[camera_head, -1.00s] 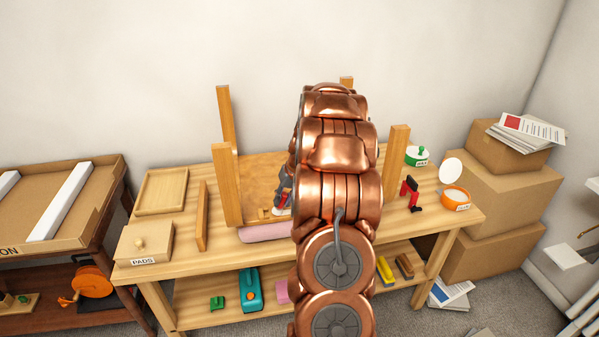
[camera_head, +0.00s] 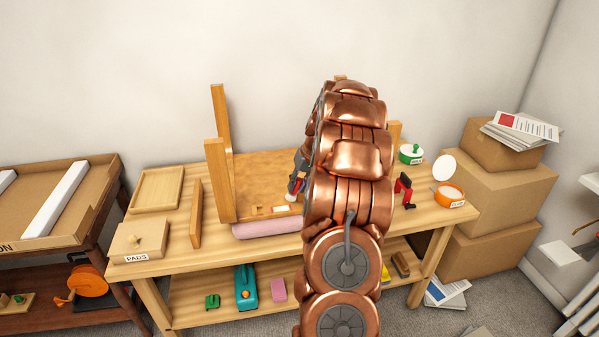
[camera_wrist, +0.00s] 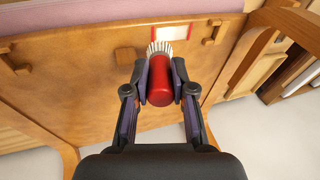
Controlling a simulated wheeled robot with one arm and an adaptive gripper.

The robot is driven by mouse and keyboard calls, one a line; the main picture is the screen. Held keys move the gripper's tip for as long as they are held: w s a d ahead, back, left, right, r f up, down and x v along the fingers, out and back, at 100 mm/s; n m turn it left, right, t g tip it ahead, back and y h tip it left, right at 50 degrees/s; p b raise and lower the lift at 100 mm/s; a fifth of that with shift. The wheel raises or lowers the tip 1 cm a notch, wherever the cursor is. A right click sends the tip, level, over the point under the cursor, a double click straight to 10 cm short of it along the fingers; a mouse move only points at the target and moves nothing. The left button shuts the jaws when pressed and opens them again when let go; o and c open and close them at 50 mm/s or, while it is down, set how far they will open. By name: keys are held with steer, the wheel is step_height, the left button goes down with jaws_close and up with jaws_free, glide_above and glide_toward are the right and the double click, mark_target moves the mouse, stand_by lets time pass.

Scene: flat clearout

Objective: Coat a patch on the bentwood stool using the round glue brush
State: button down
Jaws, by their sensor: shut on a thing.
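The bentwood stool (camera_head: 219,185) lies upturned on the workbench, legs pointing up, the underside of its seat showing. My gripper (camera_wrist: 160,84) is shut on the round glue brush (camera_wrist: 160,83), which has a red handle and pale bristles. In the wrist view the bristles are at the near edge of a whitish, red-edged patch (camera_wrist: 185,32) on the seat's underside; I cannot tell whether they touch it. In the head view my gripper (camera_head: 297,186) is over the seat, partly hidden by my arm. The patch (camera_head: 281,208) shows near the seat's front edge.
An open orange pot (camera_head: 449,195) with a label and a green-lidded pot (camera_head: 411,154) stand at the bench's right, near a red-and-black clamp (camera_head: 404,190). A pink roll (camera_head: 265,229) lies before the seat. A PADS box (camera_head: 140,241) and wooden tray (camera_head: 158,188) stand left.

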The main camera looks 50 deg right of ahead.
steer(key=shift+r, duration=2.35)
